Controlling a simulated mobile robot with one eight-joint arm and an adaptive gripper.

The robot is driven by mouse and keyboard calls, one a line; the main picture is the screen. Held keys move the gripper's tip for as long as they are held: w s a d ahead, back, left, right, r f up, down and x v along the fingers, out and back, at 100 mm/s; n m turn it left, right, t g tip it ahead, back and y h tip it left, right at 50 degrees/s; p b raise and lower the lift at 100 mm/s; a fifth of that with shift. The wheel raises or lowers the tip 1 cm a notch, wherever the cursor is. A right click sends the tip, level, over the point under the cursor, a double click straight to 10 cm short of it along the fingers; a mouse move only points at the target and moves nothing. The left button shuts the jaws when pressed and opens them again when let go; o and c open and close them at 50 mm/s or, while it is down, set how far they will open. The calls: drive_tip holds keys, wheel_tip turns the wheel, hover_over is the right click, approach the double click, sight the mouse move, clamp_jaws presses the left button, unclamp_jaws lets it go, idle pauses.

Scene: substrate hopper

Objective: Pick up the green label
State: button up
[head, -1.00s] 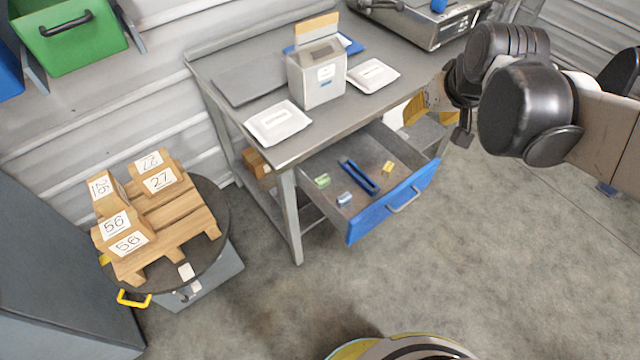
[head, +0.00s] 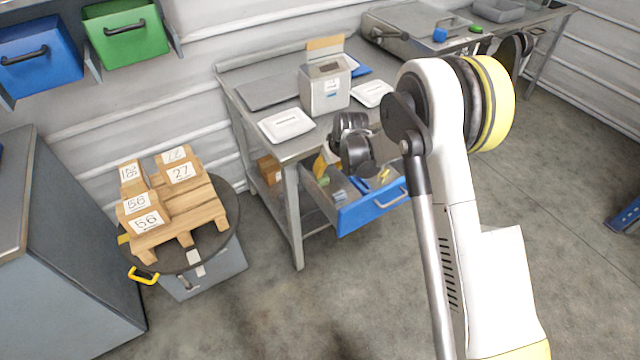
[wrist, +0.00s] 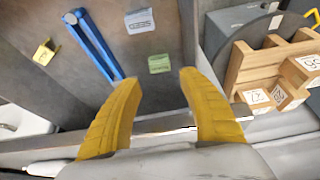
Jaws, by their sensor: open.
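The green label (wrist: 159,64) lies flat on the grey floor of the open drawer (wrist: 165,105) in the wrist view. My gripper (wrist: 132,44) is open, with its two yellow fingers spread and nothing held between them. The label shows between the fingers, closer to the right fingertip, and appears below them without contact. In the head view my arm and wrist hang over the drawer (head: 372,211) and cover much of its inside.
A blue tool (wrist: 93,43), a grey-blue label (wrist: 139,20) and a yellow label (wrist: 44,52) also lie in the drawer. The drawer wall runs near my fingers. The table (head: 262,117) stands above the drawer. A pallet of wooden blocks (head: 185,215) is at left.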

sight(323, 179)
drive_tip(key=b+x, duration=0.3)
drive_tip(key=x, duration=0.7)
drive_tip(key=shift+r, duration=0.15)
drive_tip(key=shift+c, duration=0.2)
drive_tip(key=c, duration=0.5)
